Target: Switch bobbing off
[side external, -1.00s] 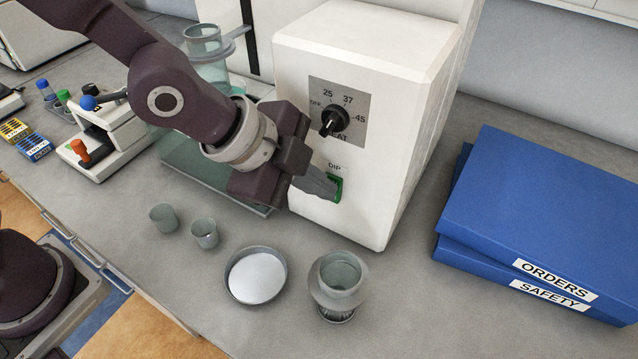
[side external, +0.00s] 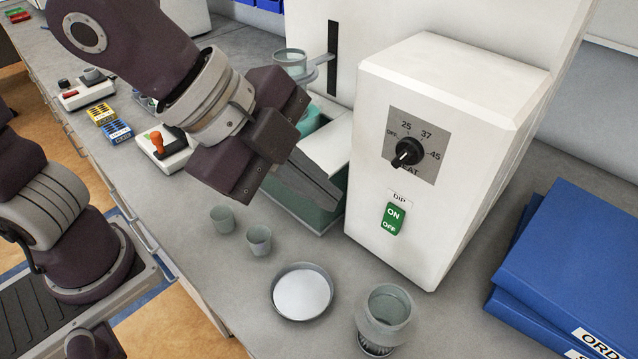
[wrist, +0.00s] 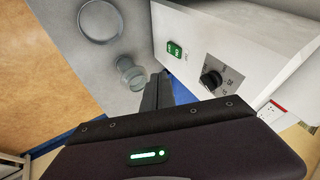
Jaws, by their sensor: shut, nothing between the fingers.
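The green DIP rocker switch (side external: 391,219), marked ON above and OFF below, is on the front of the white machine (side external: 375,100). I cannot tell which half is pressed in. It also shows in the wrist view (wrist: 174,49). My gripper (side external: 335,200) is shut and empty, in front of the machine's left side. Its grey fingertips are left of the switch and apart from it. In the wrist view the shut fingers (wrist: 157,90) point toward the machine. A clear basket (side external: 290,62) hangs from a carrier by the black slot, above a greenish bath (side external: 285,205) partly hidden by the gripper.
The black HEAT dial (side external: 408,152) is above the switch. Two small cups (side external: 259,240), a dish of white powder (side external: 302,292) and a glass vessel (side external: 388,308) stand on the bench in front. Blue binders (side external: 570,260) lie at the right.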

